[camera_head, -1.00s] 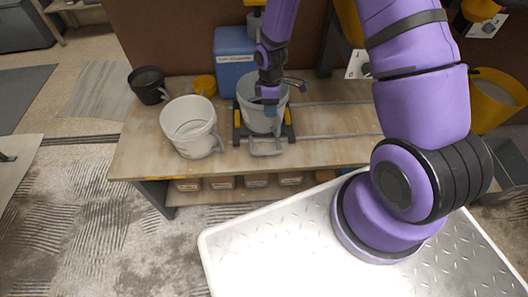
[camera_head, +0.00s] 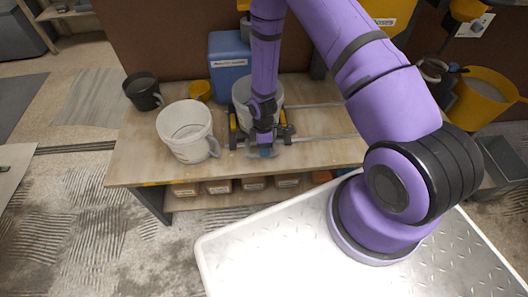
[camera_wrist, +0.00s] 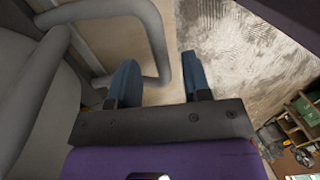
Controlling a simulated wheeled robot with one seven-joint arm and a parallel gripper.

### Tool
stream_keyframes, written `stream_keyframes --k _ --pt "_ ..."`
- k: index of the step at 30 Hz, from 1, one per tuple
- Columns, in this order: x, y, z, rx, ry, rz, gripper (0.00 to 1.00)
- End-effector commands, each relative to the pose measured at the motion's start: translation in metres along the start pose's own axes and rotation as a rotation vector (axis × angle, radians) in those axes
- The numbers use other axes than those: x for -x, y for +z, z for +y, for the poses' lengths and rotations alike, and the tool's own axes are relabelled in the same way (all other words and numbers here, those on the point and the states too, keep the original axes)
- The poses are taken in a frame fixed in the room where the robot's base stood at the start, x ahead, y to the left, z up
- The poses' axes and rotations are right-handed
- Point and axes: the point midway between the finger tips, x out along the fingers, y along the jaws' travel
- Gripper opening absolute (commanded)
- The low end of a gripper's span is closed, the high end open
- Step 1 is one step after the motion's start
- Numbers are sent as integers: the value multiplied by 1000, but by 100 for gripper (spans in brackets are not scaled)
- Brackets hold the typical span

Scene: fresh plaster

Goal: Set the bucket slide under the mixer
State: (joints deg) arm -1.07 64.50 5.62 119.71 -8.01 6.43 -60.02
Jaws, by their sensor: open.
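The bucket slide (camera_head: 233,134) is a dark carriage with yellow parts on grey rails on the bench. A light grey bucket (camera_head: 242,92) stands on it, partly hidden by my arm. A grey loop handle, which shows in the wrist view (camera_wrist: 158,40), sticks out at the slide's front. My gripper (camera_head: 263,150) is low at this handle, in front of the bucket. In the wrist view its blue fingers (camera_wrist: 160,70) are open, with a bar of the loop showing between them; whether it lies fully inside the jaws is unclear. I cannot clearly make out the mixer.
A white bucket (camera_head: 187,130) stands close left of the slide. The rails (camera_head: 320,138) run right over clear bench. A yellow bucket (camera_head: 482,98) is far right.

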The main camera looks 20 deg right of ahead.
Motion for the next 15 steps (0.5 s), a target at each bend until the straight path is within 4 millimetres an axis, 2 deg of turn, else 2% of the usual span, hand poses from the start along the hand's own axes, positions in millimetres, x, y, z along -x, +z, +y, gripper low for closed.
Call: stream_keyframes --k 6,15 --pt "-21 0 0 0 0 0 44" --pt "-25 0 0 0 0 0 44"
